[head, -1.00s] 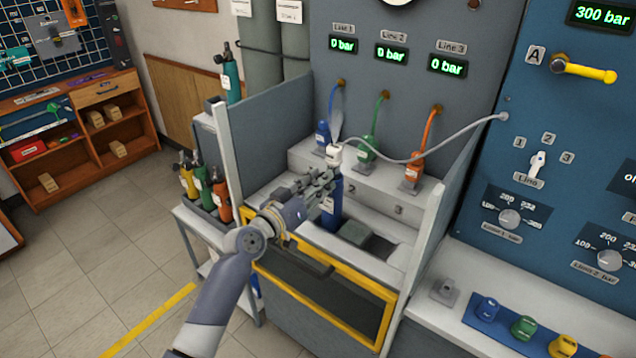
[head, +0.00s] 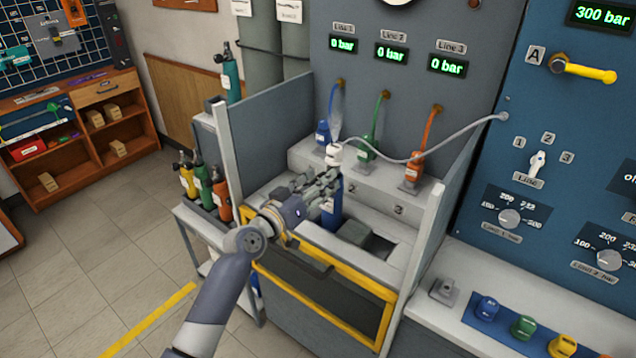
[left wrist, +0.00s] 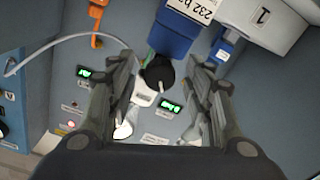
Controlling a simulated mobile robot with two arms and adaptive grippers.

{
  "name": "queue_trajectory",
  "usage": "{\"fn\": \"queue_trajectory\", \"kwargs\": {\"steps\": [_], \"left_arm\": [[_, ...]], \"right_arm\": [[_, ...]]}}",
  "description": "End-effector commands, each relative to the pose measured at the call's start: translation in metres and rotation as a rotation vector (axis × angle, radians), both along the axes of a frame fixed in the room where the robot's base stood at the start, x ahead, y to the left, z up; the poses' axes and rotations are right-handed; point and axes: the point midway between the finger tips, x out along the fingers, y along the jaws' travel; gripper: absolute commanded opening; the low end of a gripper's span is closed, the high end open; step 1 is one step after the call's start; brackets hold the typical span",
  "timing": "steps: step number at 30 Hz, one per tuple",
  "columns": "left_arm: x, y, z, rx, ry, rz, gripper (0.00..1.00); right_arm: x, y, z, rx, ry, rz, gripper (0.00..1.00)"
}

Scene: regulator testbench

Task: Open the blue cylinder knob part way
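The blue cylinder (head: 331,212) stands upright in the bench bay, with a white fitting (head: 334,155) and a grey hose at its top. In the left wrist view the blue cylinder (left wrist: 176,36) carries a label reading 232 bar. Its black knob (left wrist: 157,74) sits between the fingers of my left gripper (left wrist: 163,78), with a gap on both sides. In the head view my left gripper (head: 325,185) is open beside the upper part of the cylinder and hides the knob. My right gripper is not in view.
Small blue (head: 323,134), green (head: 366,148) and orange (head: 411,172) regulators stand on the ledge behind. Grey side walls (head: 272,130) flank the bay. The grey hose (head: 440,148) runs right to the blue panel. The line displays (head: 391,53) read 0 bar.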

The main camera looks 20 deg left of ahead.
Motion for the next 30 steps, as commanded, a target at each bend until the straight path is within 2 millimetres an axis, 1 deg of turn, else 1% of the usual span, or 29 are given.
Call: {"fn": "queue_trajectory", "kwargs": {"steps": [5,8,11,18,22,27,30], "left_arm": [[-0.001,0.0,0.0,0.0,0.001,0.0,0.47],[-0.006,0.002,-0.001,0.0,0.001,0.001,0.47],[-0.017,0.007,-0.002,0.002,0.001,0.002,0.47],[-0.062,0.022,-0.002,0.003,0.003,-0.001,0.47],[-0.084,0.031,-0.001,0.004,0.002,0.0,0.47],[-0.103,0.038,-0.001,0.002,0.002,0.0,0.47],[-0.11,0.04,-0.001,0.0,0.001,0.001,0.47]], "right_arm": [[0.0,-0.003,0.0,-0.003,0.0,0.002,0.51],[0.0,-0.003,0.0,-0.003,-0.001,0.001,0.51],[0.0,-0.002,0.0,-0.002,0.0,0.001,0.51],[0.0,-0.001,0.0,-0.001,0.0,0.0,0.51],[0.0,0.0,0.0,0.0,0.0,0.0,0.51],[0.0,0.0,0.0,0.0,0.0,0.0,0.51],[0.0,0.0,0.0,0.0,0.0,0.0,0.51]]}}
